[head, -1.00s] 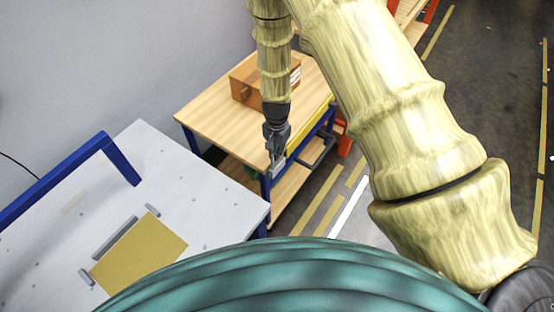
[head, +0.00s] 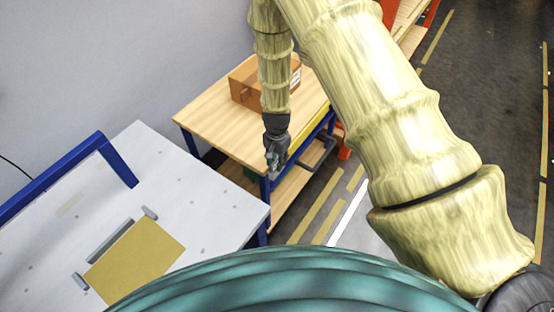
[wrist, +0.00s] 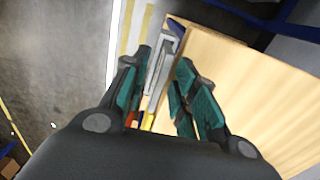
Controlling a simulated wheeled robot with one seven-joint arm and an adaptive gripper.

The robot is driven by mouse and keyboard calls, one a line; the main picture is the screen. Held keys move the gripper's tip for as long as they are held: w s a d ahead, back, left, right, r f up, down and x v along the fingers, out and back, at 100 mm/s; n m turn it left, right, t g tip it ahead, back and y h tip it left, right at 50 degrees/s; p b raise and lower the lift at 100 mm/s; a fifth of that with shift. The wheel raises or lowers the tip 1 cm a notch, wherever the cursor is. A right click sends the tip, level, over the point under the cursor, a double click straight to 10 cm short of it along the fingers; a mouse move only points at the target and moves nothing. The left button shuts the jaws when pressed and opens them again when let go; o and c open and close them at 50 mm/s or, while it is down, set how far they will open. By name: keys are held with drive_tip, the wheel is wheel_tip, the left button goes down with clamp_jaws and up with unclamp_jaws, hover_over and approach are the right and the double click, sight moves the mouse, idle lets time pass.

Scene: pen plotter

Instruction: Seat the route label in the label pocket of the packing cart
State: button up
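The packing cart has a wooden top (head: 205,117) and a blue frame. My gripper (head: 273,168) hangs at the cart's near right corner, just outside the top's edge. In the wrist view its teal-padded fingers (wrist: 160,75) stand apart, on either side of a thin light-grey piece (wrist: 162,68) beside the cart's edge. This piece looks like the label pocket. I cannot make out the route label apart from it, or whether the label sits inside. A gap shows on the right finger's side; contact on the left is unclear.
A brown box (head: 244,84) stands on the cart top. A pale plotter table (head: 205,195) with a blue bar (head: 60,178) and a tan sheet (head: 135,262) is at the left. Dark floor with tape lines (head: 320,212) lies to the right.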

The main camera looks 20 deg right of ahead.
wheel_tip(320, 180, up, 12)
drive_tip(key=b, duration=0.4)
drive_tip(key=shift+r, duration=0.15)
idle(0.6)
drive_tip(key=s+d+f+n+h, duration=0.1)
drive_tip(key=s+d+f+n, duration=0.25)
drive_tip(key=s+f, duration=0.7)
drive_tip(key=s+f+n, duration=0.3)
drive_tip(key=s+f, duration=0.3)
drive_tip(key=s, duration=0.7)
drive_tip(key=s+f+n+y, duration=0.1)
drive_tip(key=s+f+n, duration=0.2)
drive_tip(key=s, duration=0.9)
wheel_tip(320, 180, down, 3)
drive_tip(key=shift+s+r, duration=0.15)
drive_tip(key=shift+s, duration=0.2)
drive_tip(key=shift+d+n, duration=0.1)
drive_tip(key=shift+n, duration=0.15)
